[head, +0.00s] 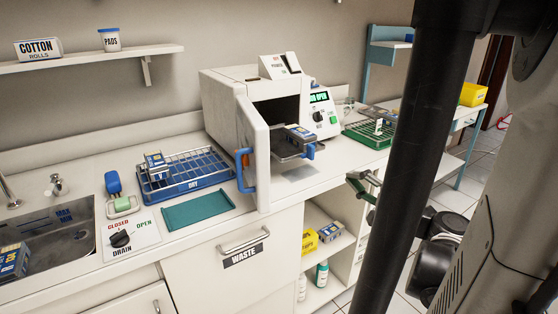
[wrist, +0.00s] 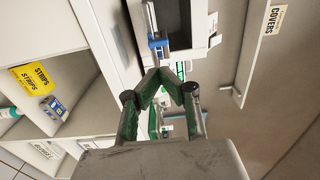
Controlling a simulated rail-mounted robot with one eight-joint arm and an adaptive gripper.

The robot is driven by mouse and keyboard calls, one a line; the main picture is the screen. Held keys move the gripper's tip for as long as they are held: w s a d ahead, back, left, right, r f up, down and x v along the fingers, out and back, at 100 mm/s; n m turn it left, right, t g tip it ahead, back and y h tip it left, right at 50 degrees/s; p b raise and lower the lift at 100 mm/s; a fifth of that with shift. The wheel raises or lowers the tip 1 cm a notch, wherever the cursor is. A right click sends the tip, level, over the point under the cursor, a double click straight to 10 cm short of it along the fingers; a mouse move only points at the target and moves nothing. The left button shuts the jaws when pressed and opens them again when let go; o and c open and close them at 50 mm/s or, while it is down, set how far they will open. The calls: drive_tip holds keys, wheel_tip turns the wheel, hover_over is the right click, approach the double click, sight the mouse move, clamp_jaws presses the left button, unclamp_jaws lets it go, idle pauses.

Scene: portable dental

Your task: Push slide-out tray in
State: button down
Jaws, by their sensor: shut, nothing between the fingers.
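The slide-out tray (head: 284,152) sticks out of the open mouth of the white sterilizer (head: 225,108). It carries a small blue and grey box (head: 300,136) and has a blue handle (head: 310,151) at its front. The sterilizer door (head: 254,150), with its own blue handle (head: 247,172), stands swung open to the left of the tray. My gripper (head: 356,182) is shut and empty, to the right of and apart from the tray handle, near the counter's front edge. In the wrist view, its closed fingertips (wrist: 162,76) appear just below the blue handle (wrist: 158,43).
A green rack (head: 370,134) stands on the counter right of the sterilizer. A blue wire rack (head: 185,175) and a teal mat (head: 197,209) lie to the left. Open shelves (head: 330,244) are below the counter. The counter strip before the tray is mostly clear.

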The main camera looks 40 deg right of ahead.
sight(313, 153)
drive_tip(key=w, duration=0.4)
drive_tip(key=w+b, duration=0.1)
drive_tip(key=w, duration=0.4)
drive_tip(key=w+b, duration=0.1)
drive_tip(key=w, duration=0.4)
drive_tip(key=shift+d, duration=0.25)
drive_tip(key=shift+w+d, duration=0.1)
